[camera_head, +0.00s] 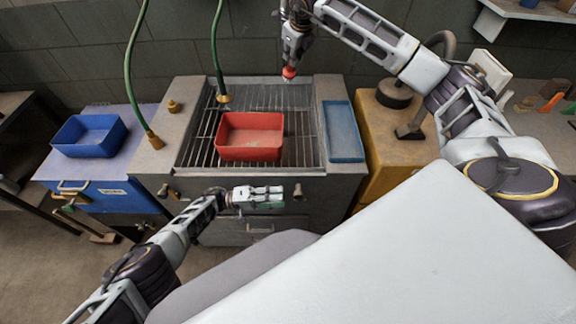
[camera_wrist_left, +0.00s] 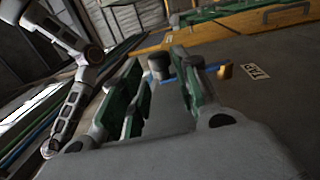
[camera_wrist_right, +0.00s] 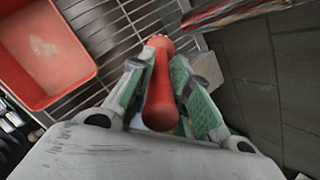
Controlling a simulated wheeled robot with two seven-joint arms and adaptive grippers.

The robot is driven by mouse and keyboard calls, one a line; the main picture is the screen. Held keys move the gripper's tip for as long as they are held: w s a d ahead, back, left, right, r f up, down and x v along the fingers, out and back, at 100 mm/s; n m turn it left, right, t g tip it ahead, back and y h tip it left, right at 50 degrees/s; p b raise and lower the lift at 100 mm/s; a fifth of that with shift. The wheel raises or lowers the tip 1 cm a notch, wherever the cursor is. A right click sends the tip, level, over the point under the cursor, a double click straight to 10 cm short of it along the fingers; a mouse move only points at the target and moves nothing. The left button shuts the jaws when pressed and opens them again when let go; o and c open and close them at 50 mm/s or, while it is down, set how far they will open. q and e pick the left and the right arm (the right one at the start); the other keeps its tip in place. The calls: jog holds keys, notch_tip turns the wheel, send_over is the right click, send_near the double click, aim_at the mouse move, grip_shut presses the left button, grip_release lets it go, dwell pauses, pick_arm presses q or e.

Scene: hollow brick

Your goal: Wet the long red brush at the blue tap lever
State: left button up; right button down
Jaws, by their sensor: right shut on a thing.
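My right gripper (camera_head: 291,55) is shut on the long red brush (camera_wrist_right: 160,90), above the back of the grated sink. The brush's red end (camera_head: 289,72) points down in the head view; the rest is hidden by the gripper. My left gripper (camera_head: 272,196) is in front of the sink's front face. In the left wrist view its fingers (camera_wrist_left: 162,95) stand apart with nothing between them. Beyond them are a blue strip (camera_wrist_left: 186,75), a dark round knob (camera_wrist_left: 159,65) and a brass piece (camera_wrist_left: 225,71). I cannot tell whether the blue strip is the tap lever.
A red tub (camera_head: 250,150) sits on the sink grate (camera_head: 300,125). Green hoses end in brass nozzles at the left (camera_head: 155,140) and back (camera_head: 224,98). A blue tray (camera_head: 343,132) lies on the right rim. A blue bin (camera_head: 88,150) stands on the left bench.

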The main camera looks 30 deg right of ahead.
pick_arm(q)
jog(key=shift+s+a+f+g, duration=0.1)
jog(key=shift+s+f+g, duration=0.15)
jog(key=shift+s+g, duration=0.05)
jog(key=c, duration=0.5)
jog(key=shift+s+a+f+m+y, duration=0.2)
jog(key=shift+s+m+y, duration=0.1)
jog(key=shift+m+y, duration=0.15)
grip_shut()
jog(key=s+a+f+m+t+y, duration=0.1)
jog(key=s+a+f+m+y, duration=0.2)
jog(key=a+f+m+y, duration=0.55)
jog(key=d+r+m+t, duration=0.2)
jog(key=d+r+m, duration=0.2)
jog(key=d+r, duration=0.3)
jog(key=d+r+m+t, duration=0.3)
jog(key=d+r, duration=0.5)
jog(key=r, duration=0.8)
jog(key=shift+w+d+r+m+t, duration=0.15)
jog(key=shift+d+r+m+t, duration=0.15)
jog(key=shift+m, duration=0.5)
